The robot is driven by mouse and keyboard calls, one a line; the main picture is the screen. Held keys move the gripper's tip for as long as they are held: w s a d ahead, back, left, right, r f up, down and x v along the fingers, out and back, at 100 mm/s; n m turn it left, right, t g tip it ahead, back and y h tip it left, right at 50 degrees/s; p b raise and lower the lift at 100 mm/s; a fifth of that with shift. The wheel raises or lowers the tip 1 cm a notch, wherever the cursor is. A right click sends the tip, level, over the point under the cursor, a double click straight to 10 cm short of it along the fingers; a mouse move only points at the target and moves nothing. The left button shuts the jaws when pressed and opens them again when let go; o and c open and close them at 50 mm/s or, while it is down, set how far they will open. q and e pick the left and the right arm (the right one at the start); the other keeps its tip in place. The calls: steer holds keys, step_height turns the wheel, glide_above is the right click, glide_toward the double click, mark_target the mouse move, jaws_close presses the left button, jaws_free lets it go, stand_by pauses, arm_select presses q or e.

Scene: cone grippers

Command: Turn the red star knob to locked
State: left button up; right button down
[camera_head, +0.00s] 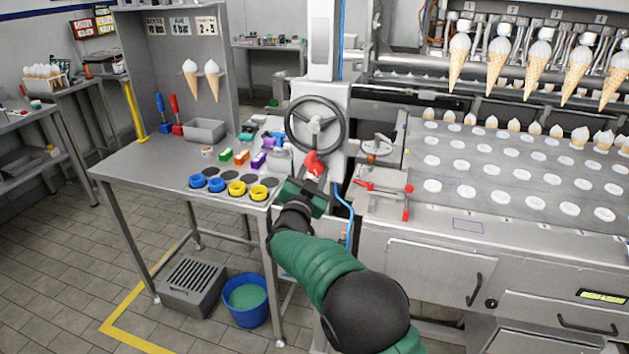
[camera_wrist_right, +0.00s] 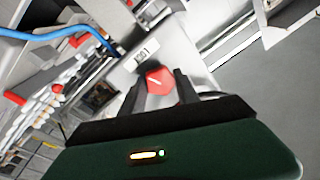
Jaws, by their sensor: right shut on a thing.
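The red star knob (camera_head: 314,162) sits on the grey machine column, below the large handwheel. In the right wrist view the knob (camera_wrist_right: 158,80) shows a pale mark line on its face, and a small label (camera_wrist_right: 141,53) is beside it. My right gripper (camera_head: 311,178) reaches up to the knob from below. In the right wrist view its two dark fingers (camera_wrist_right: 160,88) stand on either side of the knob, shut on it. The label's text is too small to read surely. My left gripper is in neither view.
A handwheel (camera_head: 316,124) is just above the knob. A steel table (camera_head: 150,165) on the left carries blue and yellow rings and coloured blocks. A blue hose (camera_head: 349,215) runs close right of my right gripper. Red-handled clamps (camera_head: 383,188) are on the machine to the right.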

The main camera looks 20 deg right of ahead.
steer(key=shift+f+m+h+b, duration=0.15)
steer(key=shift+m+b, duration=0.5)
steer(key=shift+m, duration=0.45)
steer(key=shift+f+m+h+b, duration=0.15)
steer(key=shift+m+b, duration=0.45)
steer(key=shift+m, duration=0.5)
steer(key=shift+r, duration=0.1)
steer(key=c, duration=0.9)
jaws_free()
steer(key=shift+r, duration=0.1)
steer(key=v, duration=1.7)
steer(key=shift+a, duration=0.15)
steer(key=shift+w, duration=0.15)
